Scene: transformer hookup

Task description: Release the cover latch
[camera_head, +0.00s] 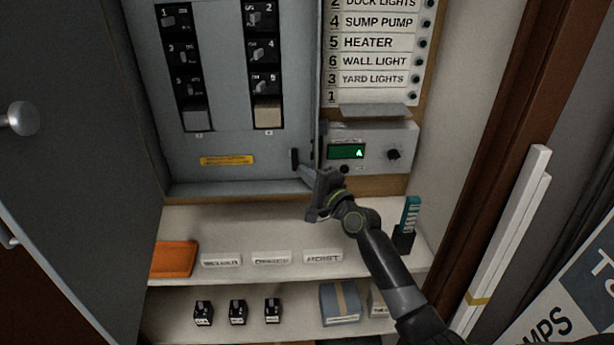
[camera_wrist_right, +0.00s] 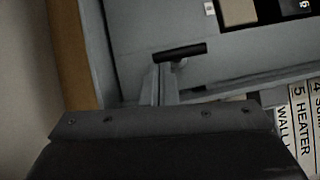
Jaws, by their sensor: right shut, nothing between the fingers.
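The cover latch (camera_head: 295,158) is a small black bar at the lower right of the grey breaker panel cover (camera_head: 225,135). In the head view it stands upright. My right gripper (camera_head: 304,171) comes in from the lower right, its fingertips right by the latch. In the right wrist view the latch (camera_wrist_right: 180,52) lies crosswise just beyond the shut fingers (camera_wrist_right: 161,80). The fingers hold nothing; whether they touch the latch I cannot tell. My left gripper does not show.
A grey box with a green display (camera_head: 346,152) and knob is mounted right of the panel. Below is a shelf with an orange tray (camera_head: 174,259), labels and a teal item (camera_head: 410,212). Small breakers (camera_head: 238,312) sit lower. An open grey door (camera_head: 60,150) stands at left.

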